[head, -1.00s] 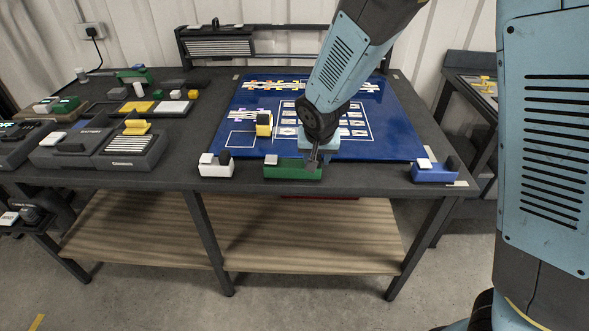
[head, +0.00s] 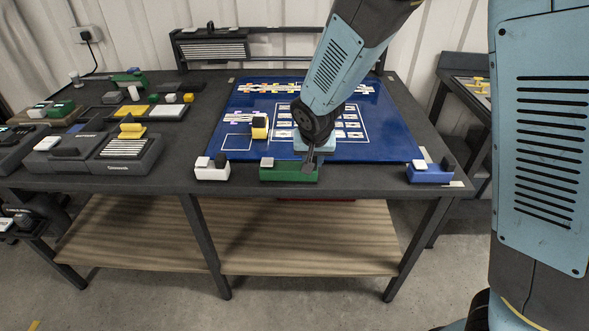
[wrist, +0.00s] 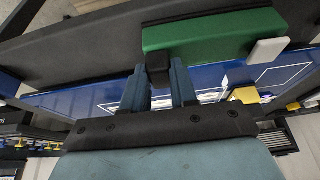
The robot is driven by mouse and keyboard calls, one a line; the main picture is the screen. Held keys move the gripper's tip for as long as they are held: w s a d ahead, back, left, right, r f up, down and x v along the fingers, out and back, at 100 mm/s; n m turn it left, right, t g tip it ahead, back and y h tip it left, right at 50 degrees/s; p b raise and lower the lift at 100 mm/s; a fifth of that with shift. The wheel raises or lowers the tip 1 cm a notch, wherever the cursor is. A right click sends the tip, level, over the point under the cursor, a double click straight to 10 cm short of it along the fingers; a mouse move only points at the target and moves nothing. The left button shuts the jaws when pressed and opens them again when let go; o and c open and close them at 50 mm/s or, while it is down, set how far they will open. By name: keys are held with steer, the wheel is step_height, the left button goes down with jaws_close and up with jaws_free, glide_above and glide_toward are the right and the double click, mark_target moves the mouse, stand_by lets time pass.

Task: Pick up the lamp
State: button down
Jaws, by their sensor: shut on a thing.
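A green block (head: 281,171) lies at the front edge of the blue board, with a white piece (head: 267,162) at its left end. My gripper (head: 310,162) points down at its right end. In the wrist view the green block (wrist: 215,34) is close ahead, and my gripper's two fingers (wrist: 159,82) are on either side of a dark knob (wrist: 158,68) at the block's end. The fingers are shut on this knob. I cannot tell whether the block is lifted off the table. No thing clearly reads as a lamp.
A white block (head: 212,172) stands left of the green one and a blue block (head: 430,173) to the right, both near the table's front edge. A yellow-and-black piece (head: 260,128) stands on the blue board (head: 385,125). Dark trays with small parts fill the table's left side.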

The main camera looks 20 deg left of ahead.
steer(key=shift+r, duration=0.1)
steer(key=shift+r, duration=0.35)
step_height(320, 180, up, 2)
steer(key=shift+r, duration=0.2)
steer(key=s+d+r, duration=0.4)
steer(key=s+r, duration=0.5)
steer(key=s, duration=0.4)
steer(key=shift+s+r, duration=0.2)
steer(key=shift+r, duration=0.15)
steer(key=shift+r, duration=0.1)
